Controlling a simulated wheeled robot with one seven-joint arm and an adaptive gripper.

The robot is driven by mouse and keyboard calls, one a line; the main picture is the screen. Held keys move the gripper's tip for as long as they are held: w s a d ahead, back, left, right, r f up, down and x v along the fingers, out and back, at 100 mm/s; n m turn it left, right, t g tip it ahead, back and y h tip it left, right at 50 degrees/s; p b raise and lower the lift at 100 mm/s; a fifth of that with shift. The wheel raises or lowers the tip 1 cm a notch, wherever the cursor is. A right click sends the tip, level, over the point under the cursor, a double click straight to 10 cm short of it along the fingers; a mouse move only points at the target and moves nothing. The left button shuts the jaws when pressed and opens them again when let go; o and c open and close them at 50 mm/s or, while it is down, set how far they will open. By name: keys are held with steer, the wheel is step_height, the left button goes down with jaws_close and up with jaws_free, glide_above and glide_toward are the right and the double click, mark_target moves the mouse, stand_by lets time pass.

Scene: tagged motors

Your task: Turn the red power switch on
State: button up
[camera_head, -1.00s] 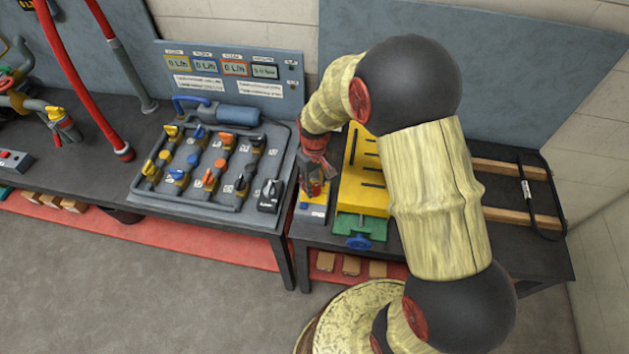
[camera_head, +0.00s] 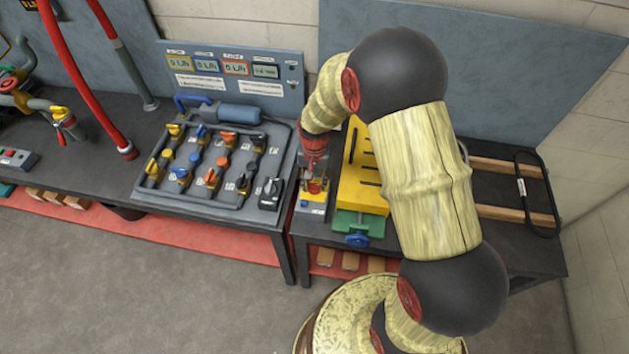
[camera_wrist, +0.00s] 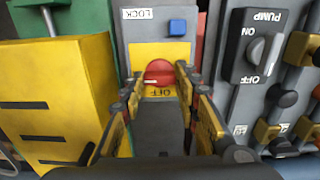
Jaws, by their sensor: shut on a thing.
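The red power switch (camera_wrist: 159,72) is a round red knob on a yellow plate of a grey switch box (camera_wrist: 140,53). In the wrist view an OFF label sits just below the knob, upside down. My gripper (camera_wrist: 158,79) has its two yellow-padded fingers on either side of the knob and is shut on it. In the head view my gripper (camera_head: 314,184) points down over the switch box (camera_head: 311,210), and hides most of the knob. I cannot read the knob's exact angle.
A blue button (camera_wrist: 177,27) and a LOCK label are on the same box. A yellow slotted block (camera_head: 362,180) on a green vise (camera_head: 359,224) stands close beside it. The black PUMP switch (camera_wrist: 256,48) and a valve panel (camera_head: 215,165) are on the other side.

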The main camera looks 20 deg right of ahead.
mark_target(315, 184)
stand_by(0.4)
steer(key=o, duration=1.1)
steer(key=shift+o, duration=0.3)
steer(key=shift+r, duration=0.1)
step_height(315, 184, up, 12)
stand_by(0.3)
